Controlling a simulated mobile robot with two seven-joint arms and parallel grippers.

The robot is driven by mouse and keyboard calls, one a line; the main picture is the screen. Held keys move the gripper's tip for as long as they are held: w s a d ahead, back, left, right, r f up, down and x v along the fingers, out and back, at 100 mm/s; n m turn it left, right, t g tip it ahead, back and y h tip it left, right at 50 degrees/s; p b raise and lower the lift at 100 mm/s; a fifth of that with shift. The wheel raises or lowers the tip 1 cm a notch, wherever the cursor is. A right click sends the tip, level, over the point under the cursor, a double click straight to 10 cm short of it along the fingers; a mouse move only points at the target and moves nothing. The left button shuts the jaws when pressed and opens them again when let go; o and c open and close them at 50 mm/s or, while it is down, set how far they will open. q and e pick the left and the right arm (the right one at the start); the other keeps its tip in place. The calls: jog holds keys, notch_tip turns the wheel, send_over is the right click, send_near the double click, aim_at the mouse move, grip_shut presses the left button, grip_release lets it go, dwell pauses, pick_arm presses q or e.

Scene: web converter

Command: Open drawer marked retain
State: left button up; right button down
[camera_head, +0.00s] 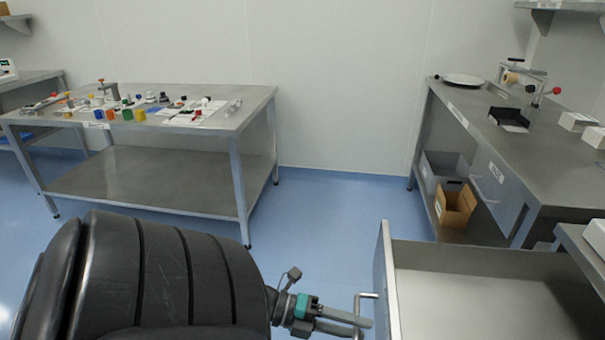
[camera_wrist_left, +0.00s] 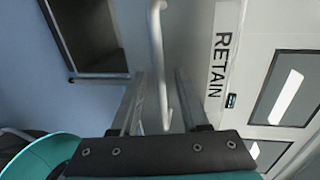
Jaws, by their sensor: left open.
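The drawer (camera_head: 470,300) stands pulled out at the lower right of the head view, with its pale, empty-looking inside showing. Its bar handle (camera_head: 366,296) is on the front panel (camera_head: 388,275) on the left. In the left wrist view the label RETAIN (camera_wrist_left: 222,55) is on the panel beside the handle (camera_wrist_left: 157,60). My left gripper (camera_head: 362,325) is at the handle with its fingers open. In the wrist view the bar runs between the two fingers (camera_wrist_left: 158,90); I cannot tell whether either touches it. My right gripper is out of view.
A steel table (camera_head: 150,125) with several small colored parts stands at the left. A steel bench (camera_head: 530,150) stands at the right, with a grey bin (camera_head: 445,170) and a cardboard box (camera_head: 455,205) on its lower shelf. Blue floor (camera_head: 330,215) is clear between them.

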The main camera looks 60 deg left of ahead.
pick_arm(q)
jog(key=p+v, duration=0.1)
jog(key=v, duration=1.3)
jog(key=shift+s+a+p, duration=0.2)
jog(key=shift+s+p, duration=0.15)
jog(key=shift+p, duration=0.05)
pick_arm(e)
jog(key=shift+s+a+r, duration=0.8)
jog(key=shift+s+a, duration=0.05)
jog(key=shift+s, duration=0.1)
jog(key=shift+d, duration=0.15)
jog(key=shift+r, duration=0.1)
